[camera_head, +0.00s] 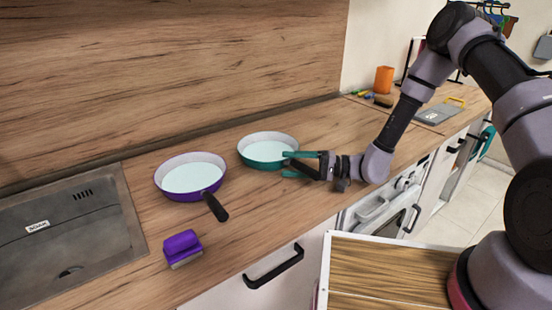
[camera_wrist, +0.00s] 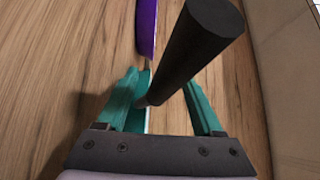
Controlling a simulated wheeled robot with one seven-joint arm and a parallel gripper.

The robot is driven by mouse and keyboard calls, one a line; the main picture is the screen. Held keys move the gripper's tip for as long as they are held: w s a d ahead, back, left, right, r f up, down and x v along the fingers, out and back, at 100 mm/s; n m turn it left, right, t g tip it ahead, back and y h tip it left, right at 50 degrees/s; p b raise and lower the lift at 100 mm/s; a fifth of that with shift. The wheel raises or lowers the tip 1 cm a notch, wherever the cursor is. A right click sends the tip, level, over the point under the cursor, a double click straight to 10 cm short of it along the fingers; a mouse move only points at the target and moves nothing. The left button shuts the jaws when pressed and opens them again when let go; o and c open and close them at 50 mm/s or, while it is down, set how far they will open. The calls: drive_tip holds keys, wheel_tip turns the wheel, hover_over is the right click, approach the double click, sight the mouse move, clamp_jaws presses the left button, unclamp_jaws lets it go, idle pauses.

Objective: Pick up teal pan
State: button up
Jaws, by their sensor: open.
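The teal pan (camera_head: 262,162), pale inside, sits on the wooden counter near the back wall. My gripper (camera_head: 286,164) is at its right side, with teal fingers open and pointing at the pan. In the wrist view a black handle (camera_wrist: 195,45) slants across the space between my open fingers (camera_wrist: 162,82). It looks like the teal pan's handle, and the fingers are not closed on it. Only a thin sliver of the pan shows there, and the fingers hide part of it.
A purple pan (camera_head: 190,180) with a black handle stands to the left; its edge shows in the wrist view (camera_wrist: 147,28). A purple brush (camera_head: 182,247) lies at the front. A sink (camera_head: 75,240) is at far left. An orange cup (camera_head: 384,79) stands back right.

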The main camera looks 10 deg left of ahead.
drive_tip(key=shift+s+a, duration=0.1)
drive_tip(key=shift+a, duration=0.8)
clamp_jaws()
drive_tip(key=shift+r, duration=0.1)
idle(0.6)
